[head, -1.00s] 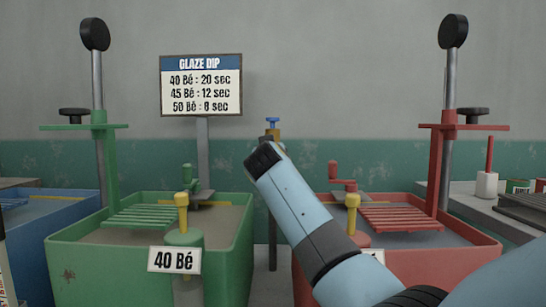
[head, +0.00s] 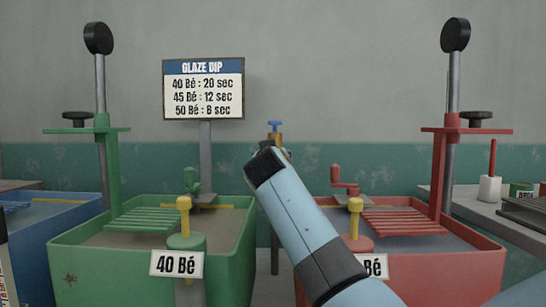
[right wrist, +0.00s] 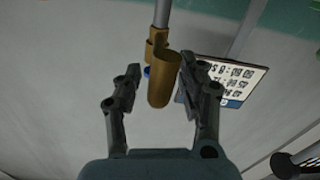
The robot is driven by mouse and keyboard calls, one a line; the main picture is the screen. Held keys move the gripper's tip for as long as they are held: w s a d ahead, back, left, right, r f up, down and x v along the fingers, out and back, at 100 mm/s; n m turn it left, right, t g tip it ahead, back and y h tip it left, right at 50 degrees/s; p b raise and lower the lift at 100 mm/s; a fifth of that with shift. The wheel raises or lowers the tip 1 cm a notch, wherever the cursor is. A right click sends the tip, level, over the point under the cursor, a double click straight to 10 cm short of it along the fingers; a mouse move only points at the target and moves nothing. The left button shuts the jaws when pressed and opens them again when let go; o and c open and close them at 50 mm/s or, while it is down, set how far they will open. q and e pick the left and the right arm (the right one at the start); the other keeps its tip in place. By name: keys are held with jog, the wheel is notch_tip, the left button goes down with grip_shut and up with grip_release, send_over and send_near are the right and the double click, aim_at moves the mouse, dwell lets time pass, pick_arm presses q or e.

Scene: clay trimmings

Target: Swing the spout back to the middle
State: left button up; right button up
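The brass spout (right wrist: 163,82) shows in the right wrist view, hanging from a grey pipe between the two fingers of my right gripper (right wrist: 160,70). The gripper is open, with a visible gap on the left of the spout; the right finger is close to it, and I cannot tell if they touch. In the head view the brass tap (head: 275,138) with its blue handle stands on a pipe between the green and red tubs. My right arm hides the spout and most of the right gripper there. My left gripper is not in view.
The green tub (head: 70,262) with a 40 Bé tag stands left of the pipe, the red tub (head: 450,270) right of it. Both have upright posts and racks. The glaze dip sign (head: 203,90) stands behind the green tub.

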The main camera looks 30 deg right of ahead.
jog(key=v, duration=0.5)
dwell(0.4)
